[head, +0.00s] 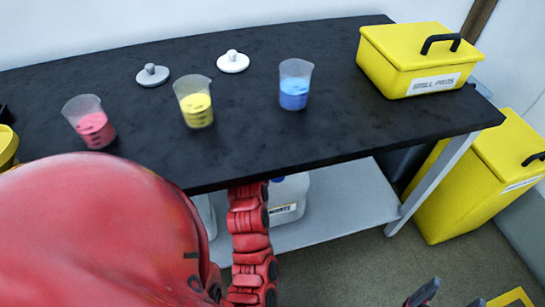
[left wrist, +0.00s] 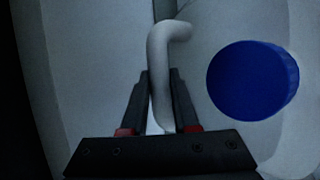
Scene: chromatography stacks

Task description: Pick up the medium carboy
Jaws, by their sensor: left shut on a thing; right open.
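A white carboy (head: 288,198) with a blue cap stands on the lower shelf under the table, partly hidden by my red left arm and the table edge. In the left wrist view its blue cap (left wrist: 252,80) is at the right and its pale curved handle (left wrist: 160,75) is in the middle. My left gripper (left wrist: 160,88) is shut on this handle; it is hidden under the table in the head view. I cannot tell the carboy's size from its label. My right gripper (head: 450,297) is open and empty at the bottom right, over the floor.
The black tabletop (head: 240,150) holds a pink beaker (head: 91,122), a yellow beaker (head: 196,102), a blue beaker (head: 294,86), two lids and a yellow box (head: 418,60). Another pale container (head: 204,214) is on the shelf (head: 345,205). A yellow bin (head: 465,185) stands right.

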